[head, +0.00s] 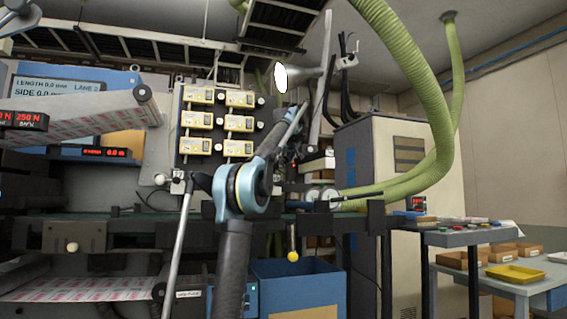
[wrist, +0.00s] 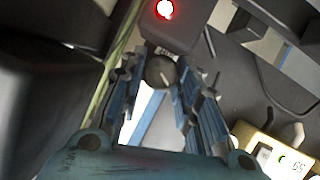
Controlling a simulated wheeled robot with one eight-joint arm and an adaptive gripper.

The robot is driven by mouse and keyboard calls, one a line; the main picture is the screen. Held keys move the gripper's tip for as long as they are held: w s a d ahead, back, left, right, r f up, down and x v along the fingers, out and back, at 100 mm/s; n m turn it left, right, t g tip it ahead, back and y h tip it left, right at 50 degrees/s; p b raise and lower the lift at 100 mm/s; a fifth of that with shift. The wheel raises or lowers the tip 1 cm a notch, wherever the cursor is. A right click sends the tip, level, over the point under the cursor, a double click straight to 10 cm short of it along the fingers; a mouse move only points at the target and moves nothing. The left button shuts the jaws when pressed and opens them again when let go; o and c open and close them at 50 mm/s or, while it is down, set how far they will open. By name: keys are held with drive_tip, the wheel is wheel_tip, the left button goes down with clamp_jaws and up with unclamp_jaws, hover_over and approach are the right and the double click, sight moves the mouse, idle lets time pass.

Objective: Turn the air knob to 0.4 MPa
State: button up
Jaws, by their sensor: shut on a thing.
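The air knob (wrist: 160,72) is a small dark round knob in the wrist view, below a dark housing with a glowing red light. A thin pale mark shows near its right side. My gripper (wrist: 162,80) has its two blue-and-black fingers on either side of the knob, shut on it. In the head view my arm reaches up toward the machine, and the gripper and knob cannot be made out clearly there. No pressure reading is legible in either view.
A panel of several yellow units (head: 222,120) stands left of my arm. A blue bin (head: 300,284) is below the machine. Thick green hoses (head: 432,80) hang at the right. A side table (head: 460,238) holds small coloured items. A yellow-white unit (wrist: 278,153) sits close to the gripper.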

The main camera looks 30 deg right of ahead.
drive_tip(key=o, duration=1.1)
drive_tip(key=shift+a, duration=0.1)
drive_tip(key=shift+c, duration=0.2)
drive_tip(key=v, duration=0.7)
drive_tip(key=shift+s+a, duration=0.25)
drive_tip(key=shift+s, duration=0.05)
drive_tip(key=shift+r, duration=0.1)
